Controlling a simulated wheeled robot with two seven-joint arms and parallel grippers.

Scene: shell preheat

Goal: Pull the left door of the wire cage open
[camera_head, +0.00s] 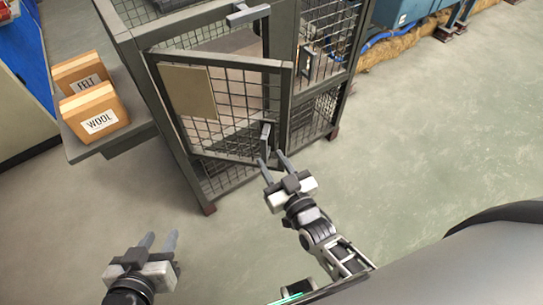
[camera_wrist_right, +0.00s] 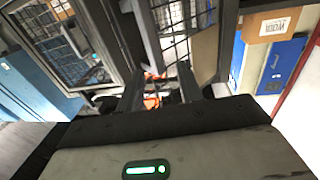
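The wire cage (camera_head: 205,209) stands in the upper middle of the head view. Its left door (camera_head: 188,152), a dark framed mesh panel with a tan plate (camera_head: 187,93), stands ajar, its free right edge swung out toward me. A grey handle (camera_head: 265,136) is near that edge, low on the door. My right gripper (camera_head: 271,161) is open, with its fingertips just below the handle; I cannot tell whether they touch it. The right wrist view shows its two fingers (camera_wrist_right: 160,88) apart, with the dark door frame just beyond. My left gripper (camera_head: 160,238) is open and empty, low at the left.
A side shelf (camera_head: 122,143) left of the cage holds the FELT box (camera_head: 82,72) and the WOOL box (camera_head: 94,111). Blue machinery (camera_head: 400,12) with a blue hose stands behind at the right. The floor (camera_head: 420,140) in front and right is clear.

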